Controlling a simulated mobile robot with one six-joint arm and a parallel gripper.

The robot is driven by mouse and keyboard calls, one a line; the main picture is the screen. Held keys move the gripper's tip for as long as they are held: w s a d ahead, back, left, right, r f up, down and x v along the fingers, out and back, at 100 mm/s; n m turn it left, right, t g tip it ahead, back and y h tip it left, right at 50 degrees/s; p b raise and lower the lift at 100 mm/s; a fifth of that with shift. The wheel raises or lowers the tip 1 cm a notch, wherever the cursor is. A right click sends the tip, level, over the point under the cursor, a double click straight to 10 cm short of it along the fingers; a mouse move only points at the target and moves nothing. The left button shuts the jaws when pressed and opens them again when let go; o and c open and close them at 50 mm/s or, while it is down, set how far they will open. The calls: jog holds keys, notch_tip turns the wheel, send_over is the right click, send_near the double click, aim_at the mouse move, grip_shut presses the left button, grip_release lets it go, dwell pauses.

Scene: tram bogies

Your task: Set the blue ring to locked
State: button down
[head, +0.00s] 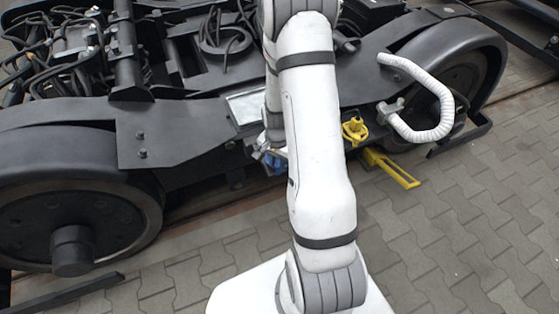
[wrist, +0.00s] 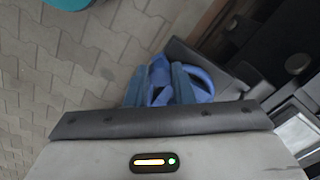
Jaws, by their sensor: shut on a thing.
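The blue ring (wrist: 203,80) is in the middle of the wrist view, beside the dark side of the bogie. My gripper (wrist: 161,82) reaches to it, with its two bluish fingers shut on part of the ring. The fingers and my wrist cover some of the ring, and I cannot read its setting or see any mark on it. In the head view a small patch of blue (head: 271,160) shows left of my arm, low on the bogie side. My arm hides the rest there.
A yellow knob (head: 355,129) and a yellow lever (head: 392,169) are right of my arm. A white corrugated hose (head: 438,105) loops beside the right wheel. A large wheel (head: 75,222) stands at left. Paving (head: 470,215) in front is clear. A teal object (wrist: 68,3) edges into the wrist view.

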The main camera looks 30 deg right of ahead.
aim_at(278, 165)
jog(key=shift+w+d+r, duration=0.1)
jog(key=shift+w+d, duration=0.05)
jog(key=shift+w, duration=0.15)
jog(key=c, duration=1.3)
grip_release()
jog(key=shift+s, duration=0.15)
jog(key=shift+o, duration=0.3)
notch_tip(278, 165, up, 8)
jog(key=shift+f+p, duration=0.15)
jog(key=shift+p, duration=0.8)
jog(key=s+a+r+n+t+p, duration=0.1)
jog(key=s+a+r+n+p, duration=0.2)
jog(key=r, duration=1)
jog(key=s+a+r+n+p, duration=0.4)
jog(key=s+r+p, duration=0.3)
jog(key=r, duration=0.6)
jog(key=s+a+r+n+t+p, duration=0.1)
jog(key=s+a+r+n+p, duration=0.3)
jog(key=r, duration=0.8)
jog(key=shift+s+r+t+p, duration=0.35)
jog(key=shift+s+p, duration=0.35)
jog(key=shift+p, duration=0.55)
